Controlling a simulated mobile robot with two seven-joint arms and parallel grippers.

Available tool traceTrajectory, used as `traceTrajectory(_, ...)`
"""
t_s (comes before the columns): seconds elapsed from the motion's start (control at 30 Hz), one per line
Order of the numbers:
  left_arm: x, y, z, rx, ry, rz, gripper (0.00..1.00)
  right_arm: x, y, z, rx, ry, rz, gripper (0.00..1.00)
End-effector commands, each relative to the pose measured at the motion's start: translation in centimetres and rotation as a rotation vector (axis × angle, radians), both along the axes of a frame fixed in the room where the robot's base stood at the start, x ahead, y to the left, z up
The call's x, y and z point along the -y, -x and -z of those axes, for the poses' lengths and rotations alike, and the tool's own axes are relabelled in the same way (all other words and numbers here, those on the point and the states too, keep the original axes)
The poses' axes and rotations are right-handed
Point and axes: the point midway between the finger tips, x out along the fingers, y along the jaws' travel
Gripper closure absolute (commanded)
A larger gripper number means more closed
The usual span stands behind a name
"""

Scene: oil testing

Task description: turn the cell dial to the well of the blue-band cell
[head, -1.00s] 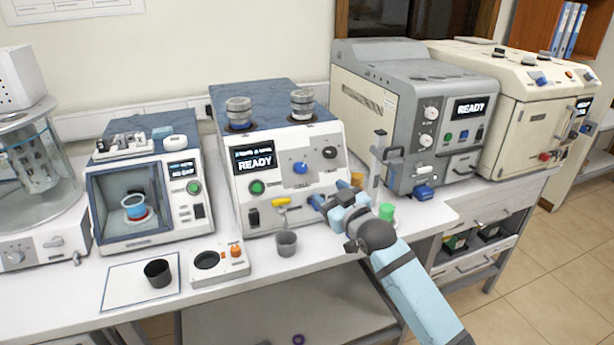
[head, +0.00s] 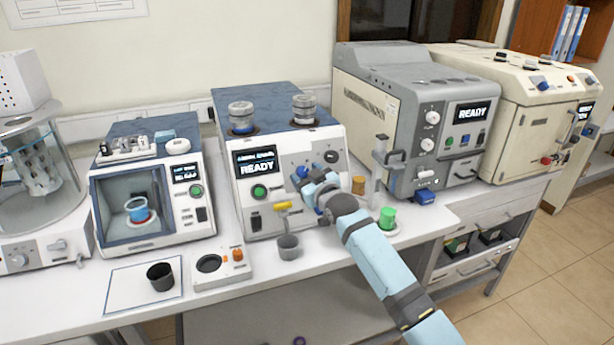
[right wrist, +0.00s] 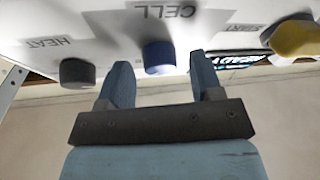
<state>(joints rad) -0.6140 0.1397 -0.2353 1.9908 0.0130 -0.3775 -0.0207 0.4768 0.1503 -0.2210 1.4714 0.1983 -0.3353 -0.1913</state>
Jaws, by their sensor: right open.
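In the head view the dial (head: 301,172) is partly covered by my right gripper (head: 312,182). In the right wrist view my right gripper (right wrist: 163,82) is open, with its two fingers on either side of the dial's front; I cannot tell if they touch it. Two grey lidded cells stand in the wells on the machine top, one left (head: 241,118) and one right (head: 303,109). My left gripper is not in view.
A dark HEAT knob (right wrist: 77,72) is beside the dial. A yellow handle (head: 284,206) sticks out lower on the panel, above a grey cup (head: 289,246).

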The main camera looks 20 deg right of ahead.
Motion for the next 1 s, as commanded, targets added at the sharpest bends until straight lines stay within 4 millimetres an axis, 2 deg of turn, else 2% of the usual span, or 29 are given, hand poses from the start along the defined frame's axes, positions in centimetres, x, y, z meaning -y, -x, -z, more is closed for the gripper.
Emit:
traceTrajectory(0.03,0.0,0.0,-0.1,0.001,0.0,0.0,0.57,0.0,0.0,0.0,0.0,0.0,0.0,0.43)
traceTrajectory(0.23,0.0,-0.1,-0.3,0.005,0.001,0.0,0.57,0.0,0.0,0.0,-0.001,0.0,0.0,0.89)
traceTrajectory(0.63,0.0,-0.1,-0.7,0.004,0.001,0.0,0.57,0.2,0.0,-0.1,0.0,0.058,-0.024,0.9)
traceTrajectory(1.0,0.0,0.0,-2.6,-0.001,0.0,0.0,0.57,0.6,-0.1,-0.5,0.008,0.314,-0.142,0.9)
